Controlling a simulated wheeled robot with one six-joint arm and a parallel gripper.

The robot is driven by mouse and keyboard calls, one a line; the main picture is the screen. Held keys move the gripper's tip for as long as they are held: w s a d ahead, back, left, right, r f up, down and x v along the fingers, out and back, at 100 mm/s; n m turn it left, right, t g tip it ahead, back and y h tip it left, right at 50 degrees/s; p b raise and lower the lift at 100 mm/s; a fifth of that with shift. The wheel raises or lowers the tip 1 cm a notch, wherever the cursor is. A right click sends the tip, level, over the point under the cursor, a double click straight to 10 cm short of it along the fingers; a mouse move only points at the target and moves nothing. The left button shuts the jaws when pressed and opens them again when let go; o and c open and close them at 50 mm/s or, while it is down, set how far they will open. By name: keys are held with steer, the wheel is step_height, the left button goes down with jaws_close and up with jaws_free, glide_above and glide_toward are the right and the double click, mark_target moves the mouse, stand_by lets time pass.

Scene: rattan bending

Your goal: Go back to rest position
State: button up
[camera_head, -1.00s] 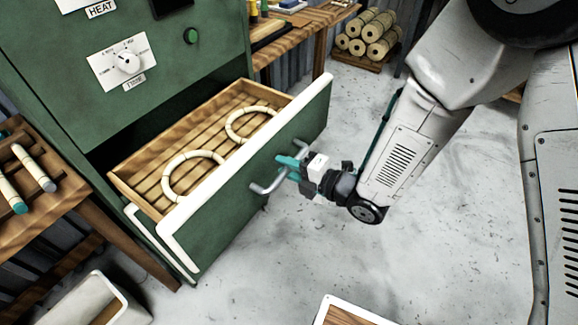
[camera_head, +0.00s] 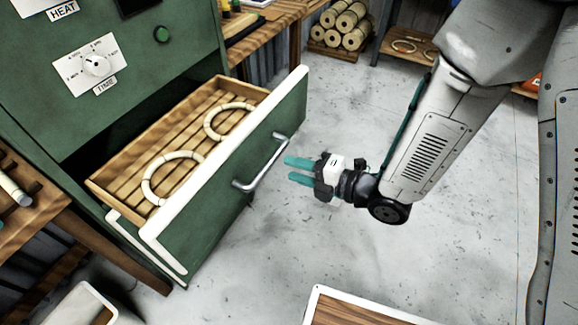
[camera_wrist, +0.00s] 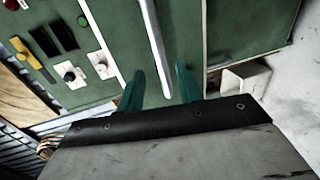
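My gripper (camera_head: 297,171) is open and empty in the head view, its two teal fingers apart and pointing left at the drawer handle (camera_head: 262,163). A small gap shows between the fingertips and the handle. The green drawer (camera_head: 222,178) stands open, with two pale rattan rings lying on its slatted wooden bottom, one nearer ring (camera_head: 172,176) and one farther ring (camera_head: 228,121). In the wrist view my two fingers (camera_wrist: 160,88) are spread, with the handle bar (camera_wrist: 153,40) showing beyond and between them.
The green cabinet (camera_head: 160,60) has a dial and a HEAT label. A wooden table (camera_head: 40,215) stands at the left, a white bin (camera_head: 80,308) at the lower left, and a white-rimmed wooden surface (camera_head: 350,308) at the bottom. Rattan bundles (camera_head: 342,24) lie at the back. Grey floor is clear around my gripper.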

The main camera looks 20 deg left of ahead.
stand_by(0.5)
steer(key=w+d+f+m+h, duration=0.1)
steer(key=d+f+m+h, duration=0.35)
steer(key=f, duration=0.25)
steer(key=w+d+r+m+h, duration=0.2)
steer(key=d+m+h, duration=0.3)
steer(key=d+m, duration=0.3)
steer(key=w+d+r+m+h, duration=0.25)
steer(key=d+m+h, duration=0.25)
steer(key=d, duration=0.4)
steer(key=s+d+r+m, duration=0.8)
steer(key=s+d+r, duration=0.1)
steer(key=r, duration=0.3)
steer(key=s+d+r+m+g, duration=0.1)
steer(key=s+d+r+m, duration=0.7)
steer(key=r, duration=0.4)
steer(key=shift+s+d+r+m+h, duration=0.2)
steer(key=shift+s+d+m+h, duration=0.2)
steer(key=shift+s, duration=0.25)
